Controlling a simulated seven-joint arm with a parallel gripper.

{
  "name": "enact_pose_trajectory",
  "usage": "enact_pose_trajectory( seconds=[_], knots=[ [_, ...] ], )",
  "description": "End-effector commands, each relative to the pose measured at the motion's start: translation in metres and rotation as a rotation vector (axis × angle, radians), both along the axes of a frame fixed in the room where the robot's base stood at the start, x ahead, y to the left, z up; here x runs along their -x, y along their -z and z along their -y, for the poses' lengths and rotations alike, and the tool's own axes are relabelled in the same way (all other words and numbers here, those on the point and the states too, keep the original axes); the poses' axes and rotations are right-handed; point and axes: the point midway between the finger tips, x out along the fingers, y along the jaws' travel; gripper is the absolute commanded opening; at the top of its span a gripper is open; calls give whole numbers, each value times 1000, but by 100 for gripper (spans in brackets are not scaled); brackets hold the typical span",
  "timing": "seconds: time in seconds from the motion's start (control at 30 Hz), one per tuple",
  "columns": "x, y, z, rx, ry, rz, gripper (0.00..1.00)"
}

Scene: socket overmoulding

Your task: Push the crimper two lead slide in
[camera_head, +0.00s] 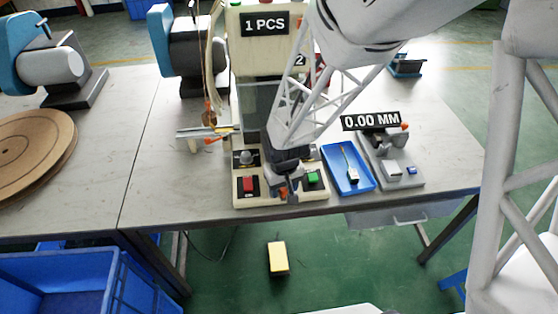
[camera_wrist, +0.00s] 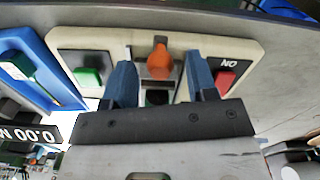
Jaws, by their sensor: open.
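The crimper (camera_head: 254,58) is a cream machine marked "1 PCS" at the table's front, with a base carrying a red button (camera_head: 248,184) and a green button (camera_head: 313,178). In the wrist view, an orange knob (camera_wrist: 160,60) stands in the middle of the base, between the green button (camera_wrist: 88,76) and the red button (camera_wrist: 224,80); it appears to be the slide's handle. My gripper (camera_wrist: 161,72) is open, its blue fingers on either side of the knob, with gaps visible. In the head view my gripper (camera_head: 289,180) hangs over the base's front and hides most of the slide.
Blue-and-grey reel machines (camera_head: 187,45) stand at the left. A yellow block (camera_head: 278,258) lies on the floor.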

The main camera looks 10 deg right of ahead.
Motion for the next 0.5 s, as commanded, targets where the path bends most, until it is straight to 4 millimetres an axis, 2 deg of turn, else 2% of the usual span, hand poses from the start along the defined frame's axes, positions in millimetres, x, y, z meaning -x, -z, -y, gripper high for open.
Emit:
enact_pose_trajectory(
  seconds=[0.27,0.5],
  knots=[
    [0,1,0,0,0,0,52],
    [0,1,0,0,0,0,17]
  ],
)
